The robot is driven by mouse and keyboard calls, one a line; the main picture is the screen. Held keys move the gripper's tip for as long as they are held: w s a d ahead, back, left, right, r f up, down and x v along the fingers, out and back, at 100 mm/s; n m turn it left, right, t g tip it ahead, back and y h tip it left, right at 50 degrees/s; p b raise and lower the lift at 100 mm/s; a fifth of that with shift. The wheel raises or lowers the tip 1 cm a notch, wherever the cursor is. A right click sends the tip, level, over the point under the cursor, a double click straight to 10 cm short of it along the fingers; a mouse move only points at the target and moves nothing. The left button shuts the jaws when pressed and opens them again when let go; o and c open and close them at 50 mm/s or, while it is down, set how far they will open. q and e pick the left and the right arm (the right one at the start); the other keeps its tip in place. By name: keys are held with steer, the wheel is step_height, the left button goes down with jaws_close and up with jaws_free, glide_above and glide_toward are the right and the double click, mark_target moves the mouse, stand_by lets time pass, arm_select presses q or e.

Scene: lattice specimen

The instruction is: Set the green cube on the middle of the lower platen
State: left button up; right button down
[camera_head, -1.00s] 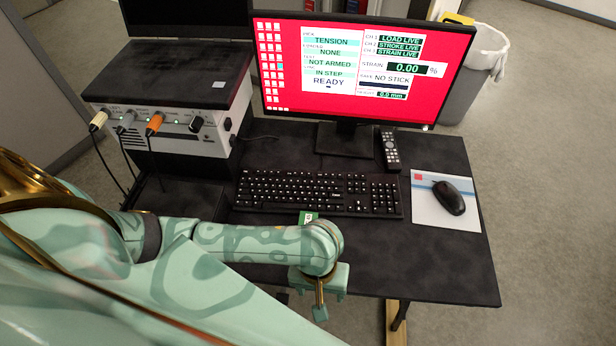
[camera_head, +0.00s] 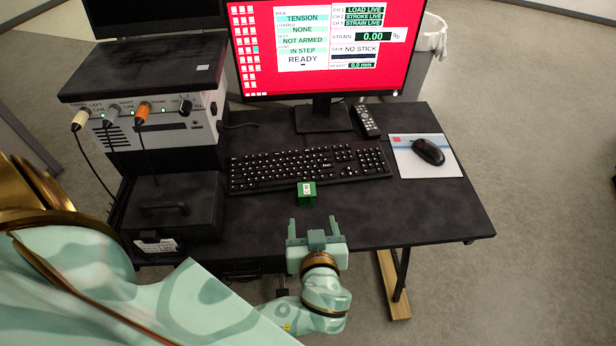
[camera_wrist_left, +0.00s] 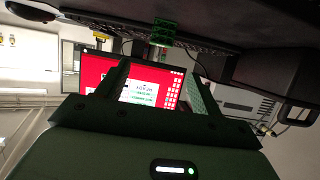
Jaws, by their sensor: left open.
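The green cube (camera_head: 307,194), with a white label on its top, sits on the black desk just in front of the keyboard. My left gripper (camera_head: 313,228) is open and empty near the desk's front edge, its fingers pointing toward the cube, with a gap between. In the left wrist view the cube (camera_wrist_left: 163,32) shows beyond the two spread fingers (camera_wrist_left: 158,70), near the top of that tilted picture. The lower platen is not in view. My right gripper is not in view.
A keyboard (camera_head: 310,168) lies behind the cube, with a monitor (camera_head: 320,50) beyond. A mouse (camera_head: 428,151), a remote (camera_head: 366,120) and a black case with a handle (camera_head: 176,208) are also on the desk (camera_head: 420,215). The desk's front right is clear.

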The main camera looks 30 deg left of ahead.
arm_select(q)
glide_toward(307, 190)
steer(key=x, duration=0.1)
steer(key=b+x, duration=0.1)
steer(key=shift+w+a+f, duration=0.15)
steer(key=shift+w+f, duration=0.1)
steer(key=shift+f, duration=0.15)
steer(key=b+x, duration=0.1)
steer(key=x, duration=0.4)
steer(key=shift+w+a+r, duration=0.1)
steer(key=shift+a+r, duration=0.05)
steer(key=shift+r, duration=0.1)
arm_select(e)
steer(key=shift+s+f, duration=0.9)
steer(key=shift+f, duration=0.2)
arm_select(q)
steer(key=c, duration=1.1)
steer(key=shift+c, duration=0.2)
